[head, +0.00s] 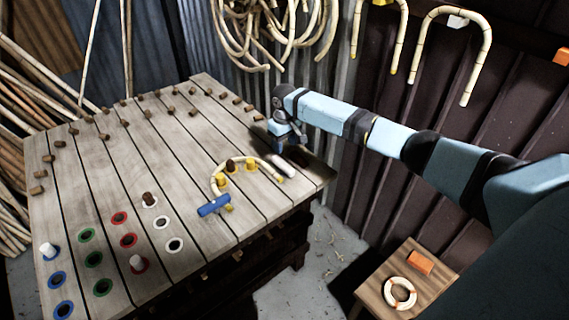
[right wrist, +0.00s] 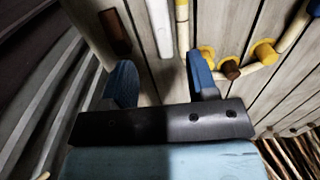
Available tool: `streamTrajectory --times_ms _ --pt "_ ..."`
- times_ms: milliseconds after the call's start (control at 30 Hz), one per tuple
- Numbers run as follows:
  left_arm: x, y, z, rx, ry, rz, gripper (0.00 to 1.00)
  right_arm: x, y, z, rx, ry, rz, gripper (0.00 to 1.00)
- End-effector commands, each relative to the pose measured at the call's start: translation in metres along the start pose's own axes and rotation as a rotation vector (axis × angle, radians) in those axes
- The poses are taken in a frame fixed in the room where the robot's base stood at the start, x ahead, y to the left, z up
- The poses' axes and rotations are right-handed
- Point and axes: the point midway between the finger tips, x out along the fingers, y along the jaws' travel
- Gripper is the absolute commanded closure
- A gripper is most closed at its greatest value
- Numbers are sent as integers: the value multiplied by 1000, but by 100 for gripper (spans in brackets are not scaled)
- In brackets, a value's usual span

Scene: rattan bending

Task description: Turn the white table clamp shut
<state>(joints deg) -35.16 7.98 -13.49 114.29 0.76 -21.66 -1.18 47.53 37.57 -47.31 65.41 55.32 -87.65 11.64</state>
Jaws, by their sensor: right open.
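The white table clamp (head: 281,166) is a short pale bar on the plank table (head: 160,140), near its right end. In the right wrist view the white clamp (right wrist: 160,28) lies ahead of the gap between my fingers; I see no contact. My right gripper (head: 290,143) is open and empty, just above and beyond the clamp. Its two fingers show in the right wrist view (right wrist: 163,82). A bent cane (head: 216,177) curves around yellow pegs (head: 223,181) left of the clamp. A blue clamp (head: 214,205) lies at the cane's near end. My left gripper is not in view.
Brown pegs (head: 171,110) stand along the table's back and left. Coloured ringed holes (head: 94,258), some holding pegs, fill the front left. A small stool (head: 379,289) with an orange block (head: 420,263) and a ring (head: 400,292) stands at lower right. Corrugated walls stand close behind my right arm.

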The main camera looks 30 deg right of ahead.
Motion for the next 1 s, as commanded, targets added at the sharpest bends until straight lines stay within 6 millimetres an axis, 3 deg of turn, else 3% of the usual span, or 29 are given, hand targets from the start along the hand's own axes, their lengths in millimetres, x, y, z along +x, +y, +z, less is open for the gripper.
streamTrajectory --times_ms 200,400,600,867,1000 --pt "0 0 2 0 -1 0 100 48 -1 0 0 -2 0 47" --pt "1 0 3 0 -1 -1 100 78 -1 0 0 -1 0 47" --pt "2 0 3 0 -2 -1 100 89 -1 0 -1 1 0 47" --pt "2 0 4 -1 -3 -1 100 90 -1 0 -1 1 0 47" --pt "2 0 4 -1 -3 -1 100 90 -1 0 -1 1 0 79"
